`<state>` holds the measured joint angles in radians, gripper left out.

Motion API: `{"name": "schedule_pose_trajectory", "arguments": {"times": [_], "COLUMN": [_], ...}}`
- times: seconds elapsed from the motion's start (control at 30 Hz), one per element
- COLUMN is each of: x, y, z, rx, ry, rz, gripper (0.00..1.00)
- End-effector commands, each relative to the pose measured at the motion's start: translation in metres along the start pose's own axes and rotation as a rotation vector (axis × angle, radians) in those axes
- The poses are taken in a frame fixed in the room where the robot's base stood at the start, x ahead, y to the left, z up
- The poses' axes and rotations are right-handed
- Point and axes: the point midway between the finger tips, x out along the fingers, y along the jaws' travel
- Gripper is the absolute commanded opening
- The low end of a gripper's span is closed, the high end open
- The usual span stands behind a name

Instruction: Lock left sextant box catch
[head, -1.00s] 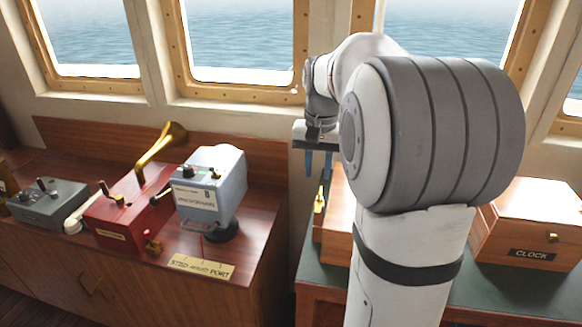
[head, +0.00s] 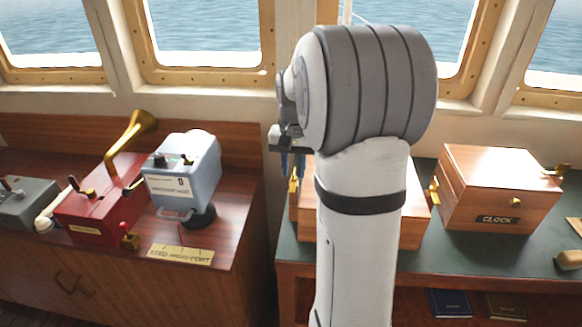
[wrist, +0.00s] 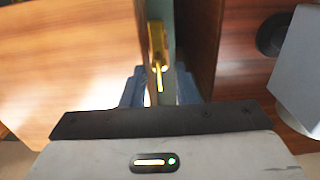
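A wooden box (head: 415,228), taken as the sextant box, stands on the green-topped counter, largely hidden behind my arm; its label is not visible. A brass catch (head: 293,190) shows on its left side. In the wrist view, the box's lid (wrist: 70,60) fills the left, and the catch (wrist: 157,45) stands at its edge. My gripper (head: 285,163) is above the catch, pointing down. Its blue fingers (wrist: 160,88) are apart and empty, with the catch showing between and beyond them. I cannot tell whether they touch it.
The clock box (head: 465,205) stands to the right with brass catches on its sides. A wooden console (head: 235,230) lies left across a narrow gap, carrying a blue-grey device (head: 186,170) and a red box with a brass horn (head: 130,140). Windows are behind.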

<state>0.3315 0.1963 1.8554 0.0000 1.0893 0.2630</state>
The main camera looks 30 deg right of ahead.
Motion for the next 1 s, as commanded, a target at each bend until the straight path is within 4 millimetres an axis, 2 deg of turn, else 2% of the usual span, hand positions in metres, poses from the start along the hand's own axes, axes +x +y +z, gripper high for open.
{"name": "schedule_pose_trajectory", "arguments": {"times": [0.07,0.4,0.6,0.63,0.7,1.0], "x": [0.000,0.000,0.000,-0.001,0.000,-0.001], "y": [0.000,0.000,-0.001,-0.011,-0.005,-0.003], "z": [0.000,0.000,0.000,0.007,0.003,0.001], "rx": [0.000,-0.001,-0.001,-0.007,-0.003,-0.075], "ry": [0.000,0.000,0.000,0.000,-0.001,0.000], "rz": [0.000,0.000,0.000,-0.001,-0.002,-0.003], "gripper": [0.27,0.00,0.00,0.00,0.00,0.00]}}
